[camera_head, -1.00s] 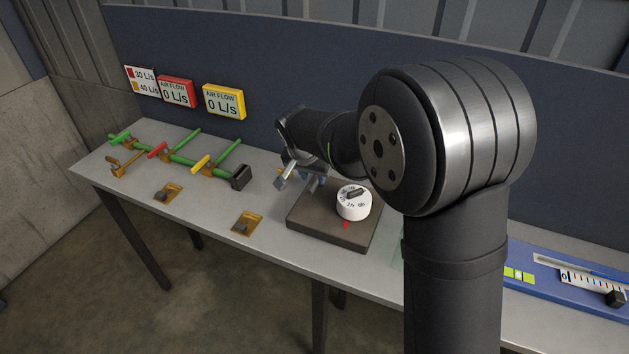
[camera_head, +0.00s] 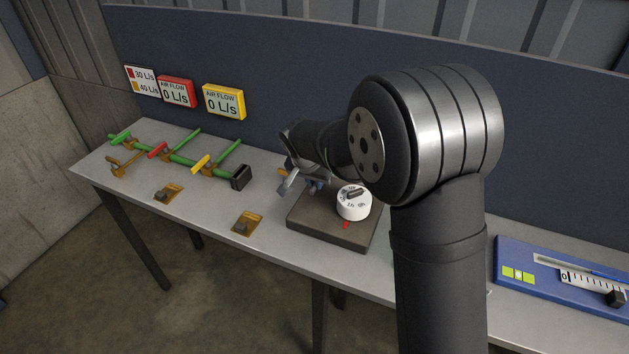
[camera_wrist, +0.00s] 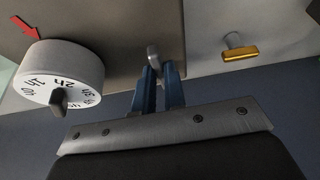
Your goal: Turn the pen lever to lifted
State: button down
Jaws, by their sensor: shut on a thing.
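A small grey lever (camera_wrist: 153,54), which appears to be the pen lever, stands at the edge of the brown base plate in the wrist view. The blue fingers of my gripper (camera_wrist: 160,70) are shut on it near its end. My gripper also shows in the head view (camera_head: 319,184), low over the back left of the base. A white dial drum (camera_head: 354,203) with black hour marks and a dark knob stands beside it on the same base, and shows at left in the wrist view (camera_wrist: 60,75). The lever is hidden in the head view.
The brown base plate (camera_head: 335,230) carries a red pointer (camera_head: 346,225). A yellow handle (camera_wrist: 240,53) is close to the right of my fingers in the wrist view. Green pipes with valves (camera_head: 180,157) stand left. A blue slide panel (camera_head: 560,282) lies right.

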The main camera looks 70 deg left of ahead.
jog(key=shift+s+m, duration=0.1)
jog(key=shift+m, duration=0.2)
jog(key=c, duration=1.5)
grip_release()
jog(key=shift+r, duration=0.1)
jog(key=v, duration=1.7)
jog(key=shift+s+a+r, duration=0.1)
jog(key=shift+a+r, duration=0.05)
jog(key=shift+a, duration=0.05)
jog(key=x, duration=1.7)
jog(key=shift+d+f, duration=0.1)
jog(key=shift+f, duration=0.25)
jog(key=shift+r, duration=0.1)
